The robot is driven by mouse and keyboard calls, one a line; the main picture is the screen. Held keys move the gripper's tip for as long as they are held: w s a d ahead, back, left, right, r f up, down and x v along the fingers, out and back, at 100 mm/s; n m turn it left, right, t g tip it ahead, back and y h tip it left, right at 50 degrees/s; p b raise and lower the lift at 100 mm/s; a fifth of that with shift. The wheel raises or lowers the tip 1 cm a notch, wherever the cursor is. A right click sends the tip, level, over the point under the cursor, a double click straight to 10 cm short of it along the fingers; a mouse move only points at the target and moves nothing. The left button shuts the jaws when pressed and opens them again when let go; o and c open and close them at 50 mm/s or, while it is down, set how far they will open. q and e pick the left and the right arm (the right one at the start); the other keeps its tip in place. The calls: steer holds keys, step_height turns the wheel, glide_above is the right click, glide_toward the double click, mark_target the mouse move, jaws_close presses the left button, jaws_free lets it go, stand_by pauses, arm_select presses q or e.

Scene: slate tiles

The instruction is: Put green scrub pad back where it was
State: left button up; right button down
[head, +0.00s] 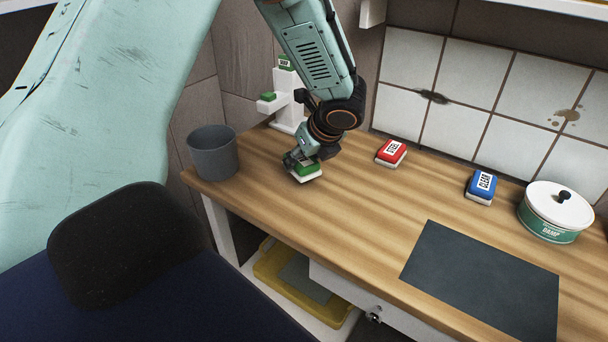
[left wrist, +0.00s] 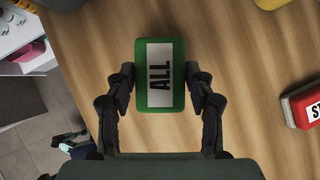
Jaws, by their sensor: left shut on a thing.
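The green scrub pad (head: 307,170) has a white label and a pale underside. It is at the left part of the wooden table, close to the table top; I cannot tell whether it touches the wood. My left gripper (head: 300,160) is shut on it from above. In the left wrist view the pad (left wrist: 160,102) reads "ALL" and sits between the two dark fingers of the left gripper (left wrist: 160,95). My right gripper is not in view.
A red pad (head: 391,152) and a blue pad (head: 482,187) lie on the table (head: 350,205). A grey bin (head: 213,152), a white stand (head: 289,105) with small green items, a round tin (head: 556,212) and a dark mat (head: 483,280) are also there. Bare wood lies between gripper and mat.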

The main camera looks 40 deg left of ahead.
arm_select(q)
step_height(320, 180, down, 3)
steer(key=shift+s+f+b, duration=0.1)
steer(key=shift+f+b, duration=0.05)
steer(key=shift+b, duration=0.45)
steer(key=shift+f, duration=0.15)
steer(key=o, duration=0.7)
steer(key=shift+f, duration=0.1)
steer(key=o, duration=0.4)
steer(key=shift+f, duration=0.1)
steer(key=shift+r, duration=0.2)
